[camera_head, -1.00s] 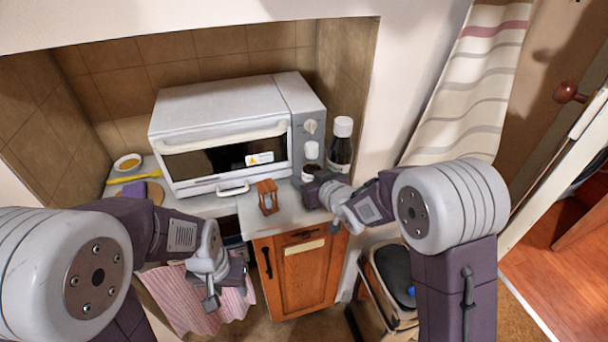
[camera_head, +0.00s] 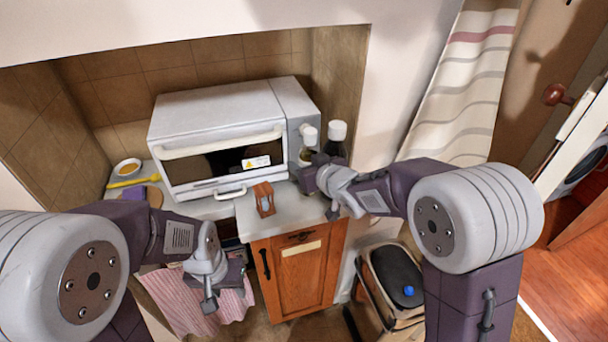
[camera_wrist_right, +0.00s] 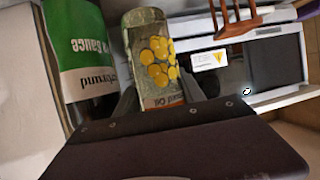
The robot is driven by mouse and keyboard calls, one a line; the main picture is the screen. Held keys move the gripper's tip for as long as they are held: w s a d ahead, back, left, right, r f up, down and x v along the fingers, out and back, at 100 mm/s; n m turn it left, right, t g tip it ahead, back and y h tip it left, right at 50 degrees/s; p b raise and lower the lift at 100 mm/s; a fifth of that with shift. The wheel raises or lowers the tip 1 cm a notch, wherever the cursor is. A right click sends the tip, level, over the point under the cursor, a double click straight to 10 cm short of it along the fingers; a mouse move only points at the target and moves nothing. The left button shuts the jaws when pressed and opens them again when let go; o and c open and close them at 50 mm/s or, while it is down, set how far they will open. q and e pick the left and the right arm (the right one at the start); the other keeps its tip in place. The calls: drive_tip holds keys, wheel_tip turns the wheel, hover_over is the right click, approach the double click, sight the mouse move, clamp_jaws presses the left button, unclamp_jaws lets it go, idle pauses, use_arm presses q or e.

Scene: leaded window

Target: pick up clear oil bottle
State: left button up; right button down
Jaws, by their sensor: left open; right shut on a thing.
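The clear oil bottle (camera_wrist_right: 158,50) has yellow discs on its label and appears upside down in the right wrist view. In the head view its white cap (camera_head: 309,135) shows beside the oven's right side. My right gripper (camera_head: 312,172) is shut on this bottle, with a finger on each side of it in the right wrist view. The gripper hides the bottle's lower part in the head view, and it appears raised off the counter. My left gripper (camera_head: 226,290) is open and empty in front of the counter, over a pink striped cloth.
A dark sauce bottle with a green and white label (camera_wrist_right: 82,45) stands close beside the oil bottle. The white toaster oven (camera_head: 225,130) is to the left. A small wooden hourglass (camera_head: 264,199) stands on the counter (camera_head: 238,218). A bin (camera_head: 392,280) is below right.

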wheel_tip(320, 180, up, 12)
drive_tip(key=p, duration=0.5)
